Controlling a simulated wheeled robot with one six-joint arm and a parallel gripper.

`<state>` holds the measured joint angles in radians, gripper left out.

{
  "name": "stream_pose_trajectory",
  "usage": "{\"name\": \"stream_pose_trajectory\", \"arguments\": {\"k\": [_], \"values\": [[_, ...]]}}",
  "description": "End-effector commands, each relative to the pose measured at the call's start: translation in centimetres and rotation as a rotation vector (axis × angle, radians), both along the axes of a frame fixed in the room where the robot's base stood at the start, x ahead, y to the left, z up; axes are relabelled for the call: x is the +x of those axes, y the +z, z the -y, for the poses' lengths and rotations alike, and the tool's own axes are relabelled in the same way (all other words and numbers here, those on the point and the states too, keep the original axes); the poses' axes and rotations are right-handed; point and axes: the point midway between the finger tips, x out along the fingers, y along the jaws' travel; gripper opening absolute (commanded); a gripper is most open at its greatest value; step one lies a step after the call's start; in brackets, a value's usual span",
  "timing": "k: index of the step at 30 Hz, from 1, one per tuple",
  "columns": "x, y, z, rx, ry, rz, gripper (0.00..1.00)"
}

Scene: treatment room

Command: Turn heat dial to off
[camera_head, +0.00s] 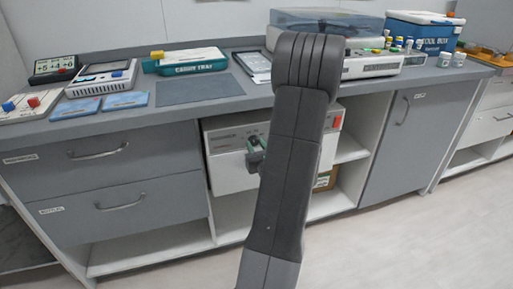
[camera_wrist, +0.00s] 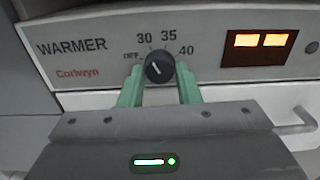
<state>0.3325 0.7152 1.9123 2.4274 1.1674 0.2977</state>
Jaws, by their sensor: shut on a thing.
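The heat dial (camera_wrist: 159,67) is a round black knob on the front of the white warmer (camera_wrist: 90,75), marked OFF, 30, 35 and 40. Its white line slants to the upper left, roughly between OFF and 30; the exact setting is hard to tell. My gripper (camera_wrist: 160,73) has a green finger on each side of the dial and is shut on it. In the head view, my gripper (camera_head: 255,153) is at the front of the warmer (camera_head: 228,175), under the counter. My arm hides part of the warmer there, and the dial cannot be made out.
The warmer has a lit orange display (camera_wrist: 260,40) to the right of the dial and a handle (camera_wrist: 297,120) below. Grey drawers (camera_head: 120,205) stand left and a cupboard (camera_head: 395,140) right. The counter (camera_head: 200,105) above carries trays and devices.

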Motion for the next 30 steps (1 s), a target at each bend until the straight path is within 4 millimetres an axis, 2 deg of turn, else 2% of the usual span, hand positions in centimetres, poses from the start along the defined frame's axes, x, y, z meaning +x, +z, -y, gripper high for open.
{"name": "stream_pose_trajectory", "arguments": {"k": [13, 30], "values": [[0.0, -0.63, 0.04, -0.286, 0.0, 0.096, 0.07], [0.01, -0.34, 0.1, -0.664, 0.0, 0.217, 0.07]]}}
